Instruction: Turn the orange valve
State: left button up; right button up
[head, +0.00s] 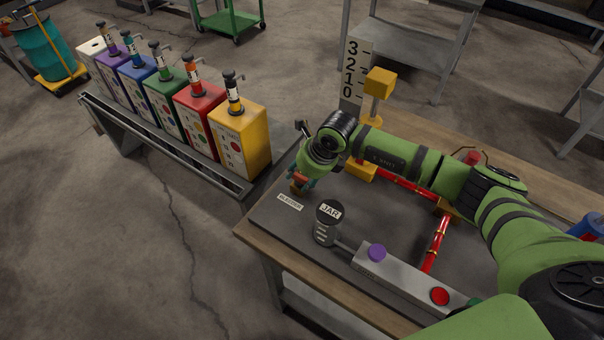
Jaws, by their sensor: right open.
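My right gripper (301,182) points down at the left end of the workbench, its arm reaching in from the right. Its jaws are open. A small orange-brown part (299,177) shows at the fingertips; it may be the orange valve, but the gripper covers most of it. I cannot tell whether the fingers touch it. Red pipes (434,243) with brass-coloured fittings run along the bench, partly hidden under my right arm. My left gripper is not in view.

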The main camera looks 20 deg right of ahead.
grip_shut()
